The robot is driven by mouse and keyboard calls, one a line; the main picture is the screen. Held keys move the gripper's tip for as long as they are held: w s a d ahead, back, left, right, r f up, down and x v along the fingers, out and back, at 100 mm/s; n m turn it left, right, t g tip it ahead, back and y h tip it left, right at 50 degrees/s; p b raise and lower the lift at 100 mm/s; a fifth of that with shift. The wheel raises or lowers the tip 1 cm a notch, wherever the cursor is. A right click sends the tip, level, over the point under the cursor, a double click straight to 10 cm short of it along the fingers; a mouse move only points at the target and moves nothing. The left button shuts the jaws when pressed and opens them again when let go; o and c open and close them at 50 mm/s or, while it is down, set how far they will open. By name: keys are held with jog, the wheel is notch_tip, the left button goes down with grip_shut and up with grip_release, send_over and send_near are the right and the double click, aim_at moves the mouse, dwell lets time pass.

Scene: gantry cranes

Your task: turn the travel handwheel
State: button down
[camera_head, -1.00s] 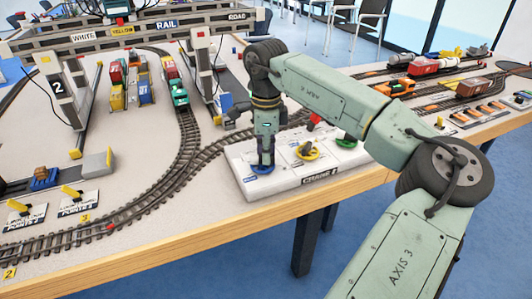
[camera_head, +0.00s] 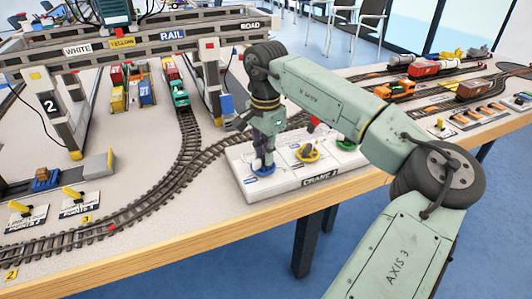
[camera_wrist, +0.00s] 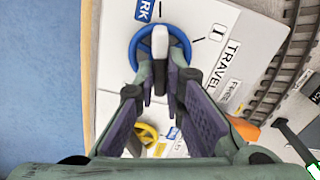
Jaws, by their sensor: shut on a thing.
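The travel handwheel is a blue wheel (camera_head: 262,171) at the left end of the white crane 1 panel (camera_head: 284,181). In the wrist view its blue rim (camera_wrist: 134,52) shows beside the word TRAVEL, with a white upright grip (camera_wrist: 160,41) in front of it. My gripper (camera_wrist: 161,78) is shut on this white grip, one finger on each side. In the head view my gripper (camera_head: 264,163) points down onto the wheel and hides part of it. The gantry crane (camera_head: 140,46), with white, yellow, rail and road signs, spans the tracks behind.
A yellow handwheel (camera_head: 307,153) and a green one (camera_head: 347,143) sit right of the blue wheel on the same panel. Curved track (camera_head: 180,185) runs just left of the panel. The table's wooden front edge (camera_head: 225,223) is close in front.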

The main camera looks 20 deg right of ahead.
dwell(0.4)
jog(key=c, duration=1.7)
grip_release()
jog(key=shift+r, duration=0.1)
notch_tip(320, 180, up, 12)
jog(key=shift+f, duration=0.1)
